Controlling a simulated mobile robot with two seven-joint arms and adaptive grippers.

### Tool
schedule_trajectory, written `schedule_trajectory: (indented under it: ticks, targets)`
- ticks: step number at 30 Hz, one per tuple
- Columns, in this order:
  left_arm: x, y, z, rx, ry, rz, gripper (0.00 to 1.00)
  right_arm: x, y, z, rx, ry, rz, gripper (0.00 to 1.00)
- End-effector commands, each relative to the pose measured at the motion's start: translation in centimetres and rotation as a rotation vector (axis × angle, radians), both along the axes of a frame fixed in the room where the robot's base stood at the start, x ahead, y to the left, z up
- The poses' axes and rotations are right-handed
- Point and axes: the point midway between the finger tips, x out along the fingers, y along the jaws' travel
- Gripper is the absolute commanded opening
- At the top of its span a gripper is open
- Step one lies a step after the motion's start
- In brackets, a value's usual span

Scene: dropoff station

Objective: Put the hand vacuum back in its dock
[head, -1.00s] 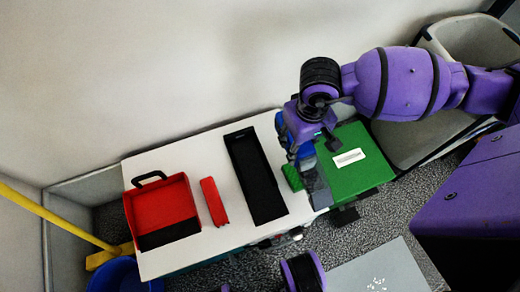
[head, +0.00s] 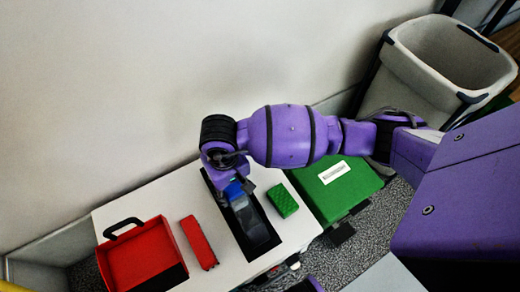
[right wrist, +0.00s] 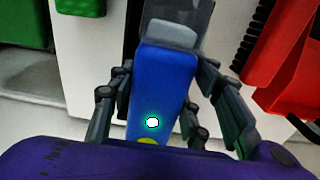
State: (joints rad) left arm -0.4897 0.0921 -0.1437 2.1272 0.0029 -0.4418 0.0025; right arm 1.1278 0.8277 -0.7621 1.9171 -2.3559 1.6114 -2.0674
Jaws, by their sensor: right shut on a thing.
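The hand vacuum has a blue body (right wrist: 165,85) and a grey see-through nozzle (right wrist: 180,18). My right gripper (right wrist: 165,72) is shut on the blue body, a finger on each side. In the head view the vacuum (head: 252,226) is over the long black dock (head: 250,254), lined up along it, with its nozzle toward the table's front edge. My right gripper (head: 236,188) is above the dock's far part. I cannot tell whether the vacuum touches the dock's floor. My left gripper is not in view.
On the white table (head: 215,280), a red bar (head: 198,243) and an open red box (head: 140,262) lie left of the dock. A green block (head: 283,200) lies just right of it. A green box (head: 335,190) stands beyond. A grey bin (head: 430,75) is at upper right.

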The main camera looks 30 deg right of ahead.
Motion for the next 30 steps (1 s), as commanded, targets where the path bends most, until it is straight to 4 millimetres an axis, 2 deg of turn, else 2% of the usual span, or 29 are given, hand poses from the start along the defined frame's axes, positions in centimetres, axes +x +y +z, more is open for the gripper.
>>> schedule_trajectory:
  ticks: [3, 5, 17, 18, 21, 30]
  targets:
    - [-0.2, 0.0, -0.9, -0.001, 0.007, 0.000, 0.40, 0.0, 0.0, -2.1, 0.002, 0.000, 0.000, 0.18]
    - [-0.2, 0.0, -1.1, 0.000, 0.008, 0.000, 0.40, 0.0, -0.1, -2.6, 0.001, -0.001, 0.000, 0.18]
    - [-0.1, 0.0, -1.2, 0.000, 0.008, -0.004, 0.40, 0.1, -0.1, -3.0, 0.000, -0.003, 0.001, 0.18]
    - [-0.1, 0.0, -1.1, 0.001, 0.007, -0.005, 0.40, 0.0, -0.1, -3.0, -0.001, -0.001, 0.001, 0.50]
    - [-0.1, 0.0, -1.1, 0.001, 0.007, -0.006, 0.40, 0.0, -0.1, -2.9, -0.001, -0.001, 0.001, 0.63]
    - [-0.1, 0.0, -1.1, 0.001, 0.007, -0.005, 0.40, 0.0, -0.1, -2.9, 0.000, -0.002, 0.001, 0.64]
